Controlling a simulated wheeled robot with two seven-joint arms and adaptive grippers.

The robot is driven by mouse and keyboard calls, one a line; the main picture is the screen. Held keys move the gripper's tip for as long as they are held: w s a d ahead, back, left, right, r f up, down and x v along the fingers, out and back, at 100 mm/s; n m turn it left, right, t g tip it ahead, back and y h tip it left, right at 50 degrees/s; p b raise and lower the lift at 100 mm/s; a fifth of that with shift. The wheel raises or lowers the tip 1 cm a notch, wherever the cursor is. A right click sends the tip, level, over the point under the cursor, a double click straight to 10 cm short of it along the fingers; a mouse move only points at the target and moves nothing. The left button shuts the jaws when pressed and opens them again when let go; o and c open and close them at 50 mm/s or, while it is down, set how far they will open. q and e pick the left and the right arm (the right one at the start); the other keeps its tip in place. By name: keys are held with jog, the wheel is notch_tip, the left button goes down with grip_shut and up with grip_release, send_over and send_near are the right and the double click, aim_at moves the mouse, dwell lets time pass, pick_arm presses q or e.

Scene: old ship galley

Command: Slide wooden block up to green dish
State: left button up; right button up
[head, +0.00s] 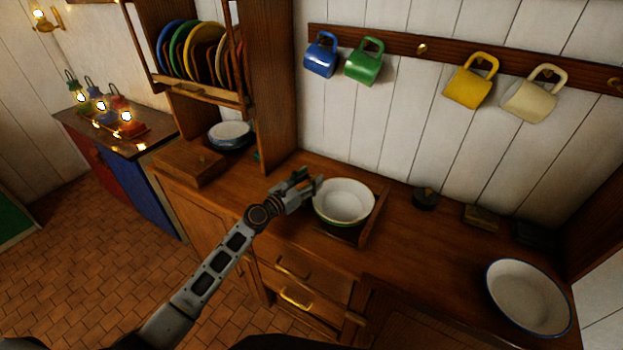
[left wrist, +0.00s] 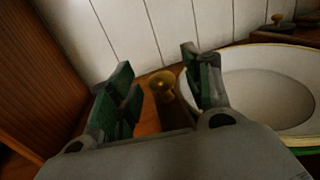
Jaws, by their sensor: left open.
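The green dish (head: 344,201) is a bowl, white inside with a green rim, on the wooden counter; it also shows at the right of the left wrist view (left wrist: 270,90). My left gripper (head: 304,186) is open just left of the dish, low over the counter. In the left wrist view, a brass knob on a narrow wooden piece, seemingly the wooden block (left wrist: 164,86), shows between the open fingers (left wrist: 160,88), nearer the right one. The fingers hide most of it in the head view. I cannot tell whether it touches the dish. My right gripper is not in view.
A wooden ledge (head: 376,215) stands right of the dish. A wooden box (head: 188,164) and blue bowl (head: 230,134) are at the left. A dark round object (head: 425,198), small block (head: 481,216) and white basin (head: 528,297) are at the right. Mugs hang above.

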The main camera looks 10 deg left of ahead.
pick_arm(q)
jog(key=shift+v, duration=5.25)
jog(key=shift+f, duration=0.1)
